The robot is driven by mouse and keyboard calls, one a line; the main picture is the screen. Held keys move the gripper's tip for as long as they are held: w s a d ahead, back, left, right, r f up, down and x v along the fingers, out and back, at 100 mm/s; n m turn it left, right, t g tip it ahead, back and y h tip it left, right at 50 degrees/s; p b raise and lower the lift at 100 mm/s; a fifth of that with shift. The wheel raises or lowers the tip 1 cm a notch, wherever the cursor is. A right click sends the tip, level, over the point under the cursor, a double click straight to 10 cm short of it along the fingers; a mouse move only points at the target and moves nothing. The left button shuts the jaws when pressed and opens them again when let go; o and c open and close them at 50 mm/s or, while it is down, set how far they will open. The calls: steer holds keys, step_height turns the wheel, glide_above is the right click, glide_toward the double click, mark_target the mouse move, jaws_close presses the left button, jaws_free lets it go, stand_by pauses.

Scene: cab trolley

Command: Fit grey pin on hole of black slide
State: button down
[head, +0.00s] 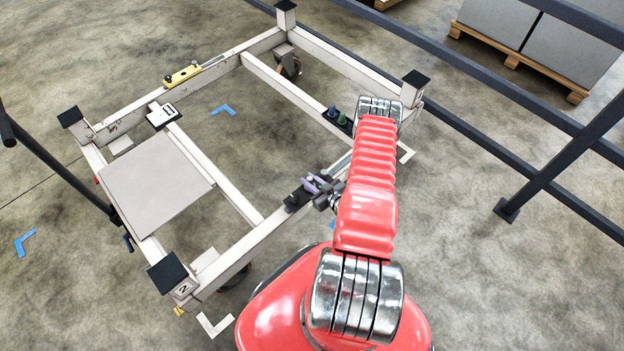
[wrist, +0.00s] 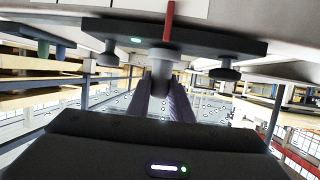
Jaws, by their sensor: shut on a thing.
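My gripper (head: 318,185) is at the trolley's near beam, its purple fingers beside the black slide (head: 297,199). In the wrist view, the fingers of my gripper (wrist: 172,97) are shut on the grey pin (wrist: 162,59), a short grey cylinder. The black slide (wrist: 225,42) is a dark bar across the top, with a knob toward each end, a red strip at its middle and a small green light. The pin's far end overlaps the slide's middle under the red strip. The hole is hidden, and I cannot tell whether the pin is in it.
The white trolley frame (head: 235,228) has black-capped corner posts and a grey panel (head: 155,183) at left. A yellow device (head: 183,75) lies on the far beam. Dark railings (head: 470,125) run along the right.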

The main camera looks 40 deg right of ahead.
steer(key=c, duration=1.5)
jaws_free()
steer(key=v, duration=1.3)
steer(key=shift+s+r, duration=0.1)
steer(key=shift+s, duration=0.25)
